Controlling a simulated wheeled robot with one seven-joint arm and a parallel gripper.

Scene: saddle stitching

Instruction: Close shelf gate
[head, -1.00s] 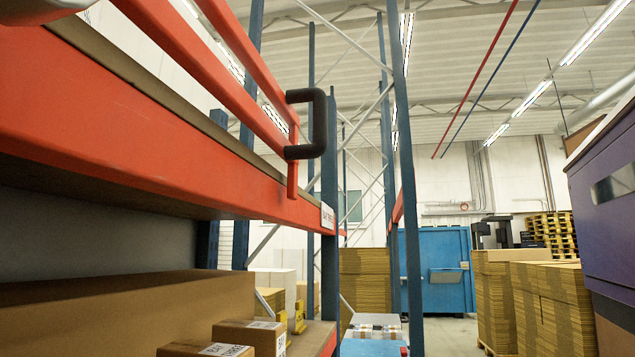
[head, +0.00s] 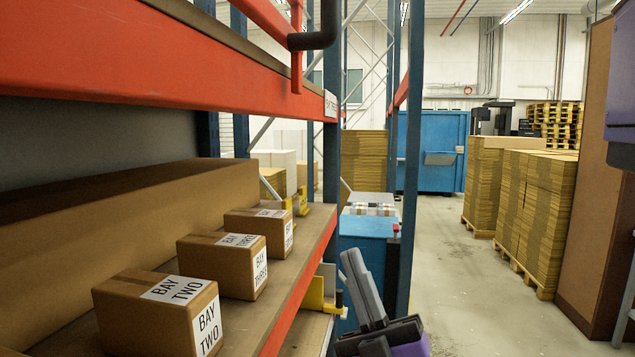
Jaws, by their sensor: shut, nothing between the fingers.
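The shelf gate is a set of red bars (head: 270,18) with a black handle (head: 328,22). In the head view it shows at the top, left of centre, cut off by the upper edge. A red upright (head: 297,68) of the gate hangs down in front of the red shelf beam (head: 150,75). Most of the gate is out of view. My gripper (head: 352,262) is at the bottom, right of centre, well below the handle and apart from it. Its grey fingers point up and are shut, with nothing between them.
Boxes marked BAY TWO (head: 165,310) and BAY THREE (head: 225,262) and a smaller box (head: 262,230) stand on the lower shelf. A blue rack post (head: 408,180) rises behind my gripper. Stacked cardboard (head: 535,205) stands to the right, with bare floor (head: 450,290) between.

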